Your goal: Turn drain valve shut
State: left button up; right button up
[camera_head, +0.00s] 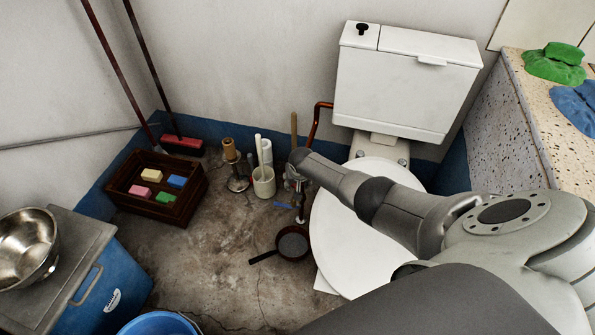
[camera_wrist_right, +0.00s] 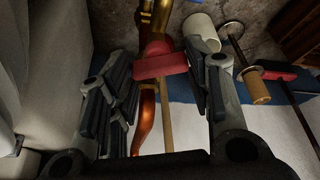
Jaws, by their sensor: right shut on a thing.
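The drain valve has a red handle (camera_wrist_right: 160,66) on a brass-coloured body (camera_wrist_right: 157,18), seen in the right wrist view. The handle lies crosswise between the two fingers of my right gripper (camera_wrist_right: 161,62), which is shut on it. In the head view my right gripper (camera_head: 297,178) is beside the toilet, at the upright pipe, and the red handle is hidden there. My left gripper is in neither view.
The white toilet (camera_head: 333,235) stands close at the right of my gripper. A white pot (camera_head: 264,183), a paper-roll stand (camera_head: 237,182) and a dark pan (camera_head: 291,245) stand nearby. A copper pipe (camera_head: 314,122) rises behind. A wooden crate (camera_head: 173,206) stands left, with bare floor (camera_head: 215,260) in front.

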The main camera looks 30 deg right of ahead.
jog(key=shift+a+m+h, duration=0.1)
jog(key=shift+m+h, duration=0.2)
jog(key=shift+m, duration=0.6)
jog(key=shift+f+m+g, duration=0.1)
jog(key=shift+m+g, duration=0.2)
jog(key=shift+m, duration=0.1)
jog(key=shift+m+h, duration=0.4)
jog(key=shift+m, duration=0.3)
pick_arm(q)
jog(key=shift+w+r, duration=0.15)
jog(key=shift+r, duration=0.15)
pick_arm(e)
jog(key=shift+w+m, duration=0.1)
jog(key=shift+m, duration=0.2)
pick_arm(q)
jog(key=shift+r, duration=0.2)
pick_arm(e)
jog(key=shift+g, duration=0.3)
